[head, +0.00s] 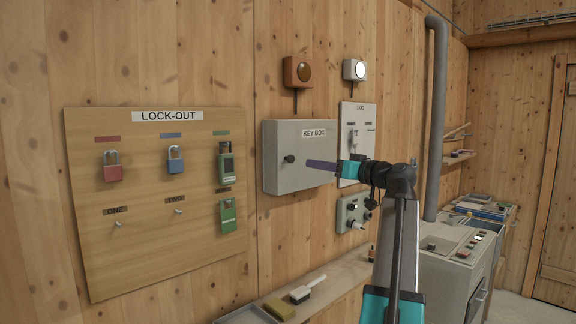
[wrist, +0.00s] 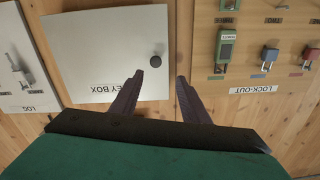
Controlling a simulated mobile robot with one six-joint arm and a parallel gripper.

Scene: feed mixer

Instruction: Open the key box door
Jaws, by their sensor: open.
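The key box (head: 290,180) is a pale grey box on the wooden wall, with a "KEY BOX" label on its front. Its door looks shut, with a dark round knob (head: 289,159) on the left side. The wrist view shows the box front (wrist: 100,45) upside down, with the knob (wrist: 156,62) beyond the fingertips, between their lines but nearer the left finger. My gripper (head: 308,164) is in front of the door, to the right of the knob in the head view. Its two dark purple fingers (wrist: 160,78) are apart and empty.
The lock-out board (head: 150,240) with padlocks hangs left of the box. A log panel (head: 366,115) is to its right, with a switch box (head: 352,212) below. A shelf (head: 335,281) with a brush (head: 305,290) runs beneath. A grey pipe (head: 436,120) stands further right.

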